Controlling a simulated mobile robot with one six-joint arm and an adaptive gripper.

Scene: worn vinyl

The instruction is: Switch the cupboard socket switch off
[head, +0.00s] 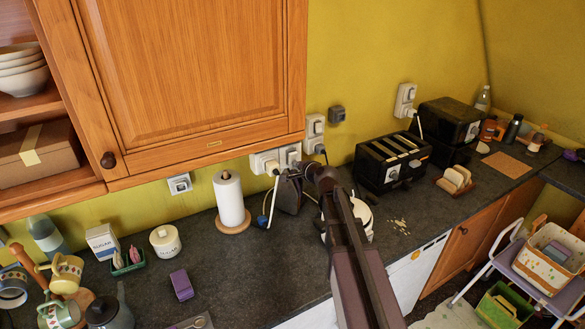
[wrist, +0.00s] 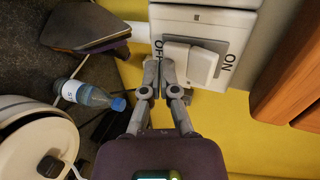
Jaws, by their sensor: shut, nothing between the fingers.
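The cupboard socket switch (wrist: 203,62) is a white rocker on a white wall plate, large in the wrist view. OFF is printed on its left side there and ON on its right. My gripper (wrist: 158,72) is shut and empty, its fingertips at the OFF-side edge of the rocker. I cannot tell if they touch it, or which way the rocker is tipped. In the head view, white sockets (head: 264,162) sit on the yellow wall just under the cupboard (head: 190,70). There my wrist hides my fingertips.
The cupboard's wooden edge (wrist: 291,80) is close on the right in the wrist view. A clear bottle with a blue cap (wrist: 88,95) and a white round appliance (wrist: 35,145) are nearby. A paper towel roll (head: 229,200) and a black toaster (head: 385,165) stand on the dark counter.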

